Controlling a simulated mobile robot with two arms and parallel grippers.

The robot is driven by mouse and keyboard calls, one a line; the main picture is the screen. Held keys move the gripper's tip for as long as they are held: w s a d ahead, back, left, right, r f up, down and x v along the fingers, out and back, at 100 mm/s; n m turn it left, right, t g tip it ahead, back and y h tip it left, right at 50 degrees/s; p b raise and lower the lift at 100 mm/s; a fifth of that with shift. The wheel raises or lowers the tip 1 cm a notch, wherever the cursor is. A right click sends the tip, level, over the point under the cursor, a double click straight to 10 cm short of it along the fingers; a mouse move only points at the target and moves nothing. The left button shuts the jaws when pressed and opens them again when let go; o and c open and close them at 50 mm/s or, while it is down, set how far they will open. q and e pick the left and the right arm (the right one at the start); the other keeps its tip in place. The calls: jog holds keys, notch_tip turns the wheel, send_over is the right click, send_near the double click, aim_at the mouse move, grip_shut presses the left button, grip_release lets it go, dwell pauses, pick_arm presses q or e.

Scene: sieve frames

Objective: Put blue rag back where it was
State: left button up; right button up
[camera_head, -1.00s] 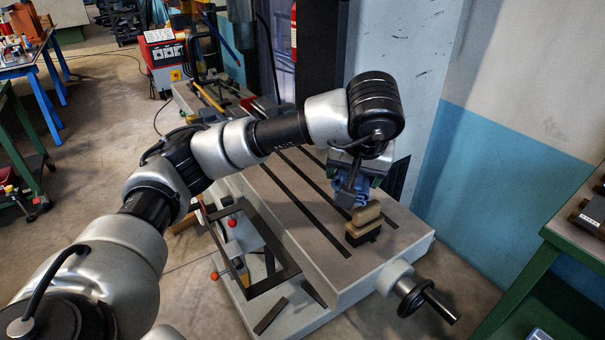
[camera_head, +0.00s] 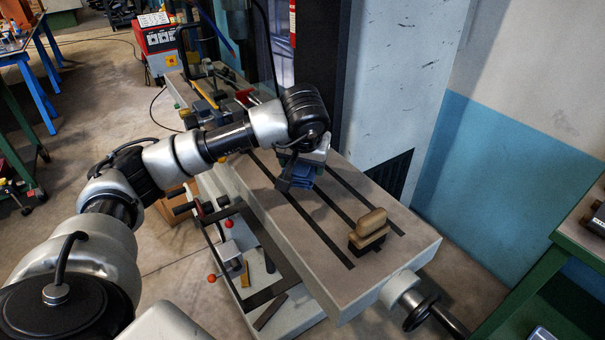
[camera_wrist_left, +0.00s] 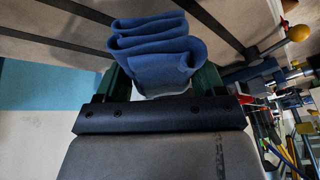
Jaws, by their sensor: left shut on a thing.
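The blue rag (camera_head: 303,175) is folded and hangs in my left gripper (camera_head: 296,172), over the slotted machine table (camera_head: 290,225). In the left wrist view the folded rag (camera_wrist_left: 155,50) sits between the green fingers of the left gripper (camera_wrist_left: 160,85). The gripper is shut on it. I cannot tell whether the rag touches the table top. A wooden-handled brush (camera_head: 370,230) stands on the table to the right of the rag. My right gripper is not in view.
A crank handle (camera_head: 425,308) juts from the table's near right end. Tools, including a yellow-handled one (camera_head: 203,92), lie at its far end. A green bench (camera_head: 575,245) is at the right. The table between rag and brush is clear.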

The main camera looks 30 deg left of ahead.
pick_arm(q)
jog(key=shift+f, duration=0.4)
notch_tip(320, 180, down, 3)
jog(key=shift+a+f+p, duration=0.1)
jog(key=shift+f+p, duration=0.1)
jog(key=shift+p, duration=0.1)
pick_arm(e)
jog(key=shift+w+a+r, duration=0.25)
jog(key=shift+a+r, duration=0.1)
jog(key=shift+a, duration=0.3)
pick_arm(q)
jog(key=o, duration=0.8)
jog(key=shift+o, duration=0.2)
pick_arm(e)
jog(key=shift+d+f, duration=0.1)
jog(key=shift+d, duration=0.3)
pick_arm(q)
jog(key=shift+r, duration=0.1)
